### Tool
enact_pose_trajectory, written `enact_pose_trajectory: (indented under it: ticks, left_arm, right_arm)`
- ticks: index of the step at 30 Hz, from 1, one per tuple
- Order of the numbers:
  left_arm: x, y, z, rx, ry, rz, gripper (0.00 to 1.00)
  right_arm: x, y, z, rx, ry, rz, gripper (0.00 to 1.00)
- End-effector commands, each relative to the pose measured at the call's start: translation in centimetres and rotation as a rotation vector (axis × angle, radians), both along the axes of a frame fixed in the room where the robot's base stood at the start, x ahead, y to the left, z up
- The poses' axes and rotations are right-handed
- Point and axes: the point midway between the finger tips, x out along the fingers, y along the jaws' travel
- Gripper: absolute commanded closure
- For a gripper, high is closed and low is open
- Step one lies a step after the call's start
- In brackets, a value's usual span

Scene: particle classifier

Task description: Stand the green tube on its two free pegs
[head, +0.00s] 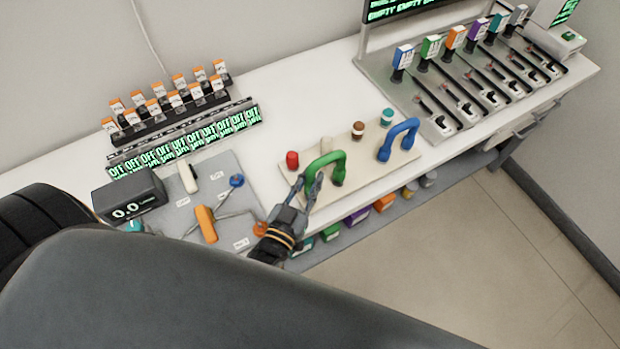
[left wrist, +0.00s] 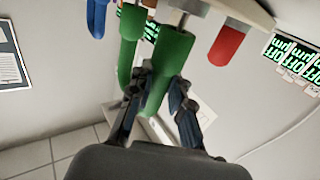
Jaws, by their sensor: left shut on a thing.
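The green tube (head: 325,163) is a bent arch above the cream peg board (head: 375,171). My left gripper (head: 313,188) is shut on its near left leg. In the left wrist view, the gripper (left wrist: 158,95) has its fingers on both sides of one leg of the green tube (left wrist: 168,72). A thin metal peg (left wrist: 183,20) shows between that leg's end and the board, with a gap left; I cannot tell whether it enters the tube. The other leg's seating is unclear. The blue tube (head: 398,138) stands on the board to the right. My right gripper is not in view.
Red (head: 292,160), brown (head: 358,130) and teal (head: 387,116) capped pieces stand on the board near the tubes. A grey panel (head: 180,215) with an orange handle (head: 206,224) lies left. A rack of several slots (head: 470,85) stands right. Coloured bins sit below the table edge.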

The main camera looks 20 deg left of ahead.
Motion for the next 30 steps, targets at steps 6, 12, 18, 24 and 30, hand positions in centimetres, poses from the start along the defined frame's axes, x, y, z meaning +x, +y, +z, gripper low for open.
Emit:
enact_pose_trajectory:
  ticks: [6,12,18,24,30]
  left_arm:
    - [0.0,0.0,-0.6,0.000,-0.001,0.000,1.00]
    - [0.0,0.0,-1.1,0.000,-0.001,0.000,1.00]
    - [0.0,0.0,-1.2,0.000,-0.002,0.000,0.63]
    - [0.0,0.0,-1.2,0.000,-0.001,0.000,0.55]
    - [-0.3,0.0,-1.3,0.000,0.002,0.000,0.55]
  right_arm:
    - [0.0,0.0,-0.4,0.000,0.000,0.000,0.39]
    - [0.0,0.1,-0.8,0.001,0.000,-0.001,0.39]
    - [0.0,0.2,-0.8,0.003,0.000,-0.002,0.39]
    - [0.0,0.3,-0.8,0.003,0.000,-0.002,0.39]
    - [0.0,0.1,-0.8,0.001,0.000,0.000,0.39]
